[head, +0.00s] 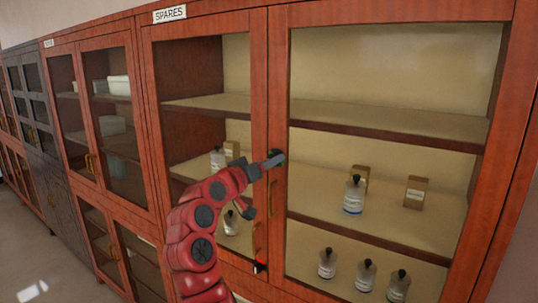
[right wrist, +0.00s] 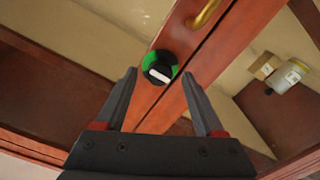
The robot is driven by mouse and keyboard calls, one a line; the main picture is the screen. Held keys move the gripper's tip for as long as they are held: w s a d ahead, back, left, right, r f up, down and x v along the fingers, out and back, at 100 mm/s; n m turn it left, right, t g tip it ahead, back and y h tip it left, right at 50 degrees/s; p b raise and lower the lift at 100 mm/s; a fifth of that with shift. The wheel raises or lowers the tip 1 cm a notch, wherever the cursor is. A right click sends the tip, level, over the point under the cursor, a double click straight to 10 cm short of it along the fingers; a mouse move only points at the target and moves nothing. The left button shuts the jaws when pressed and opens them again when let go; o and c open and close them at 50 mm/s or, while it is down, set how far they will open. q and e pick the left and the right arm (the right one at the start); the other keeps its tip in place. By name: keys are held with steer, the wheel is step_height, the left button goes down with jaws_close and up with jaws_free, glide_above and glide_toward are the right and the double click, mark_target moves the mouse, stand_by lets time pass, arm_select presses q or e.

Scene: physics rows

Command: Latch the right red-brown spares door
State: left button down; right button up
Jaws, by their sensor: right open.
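The spares cabinet is red-brown with a white SPARES label (head: 170,14). Its right glazed door (head: 480,215) looks flush with the frame. A round black knob with a white pointer bar on a green disc (right wrist: 160,69) sits by the seam between the doors; a bit of green also shows in the head view. The bar lies slantwise in the wrist view. My right gripper (right wrist: 158,76) is open, its fingers on either side of the knob in that view; contact cannot be told. My red right arm (head: 200,215) partly hides the left door. My left gripper is out of view.
A brass handle (right wrist: 206,12) is close to the knob. A second, red-marked knob (head: 260,266) is lower on the seam. Bottles (head: 354,196) and small boxes (head: 416,192) stand on shelves behind the glass. A grey cabinet (head: 38,105) and other red-brown cabinets continue left.

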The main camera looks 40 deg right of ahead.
steer(key=shift+w+d, duration=0.25)
steer(key=shift+d, duration=0.4)
jaws_close()
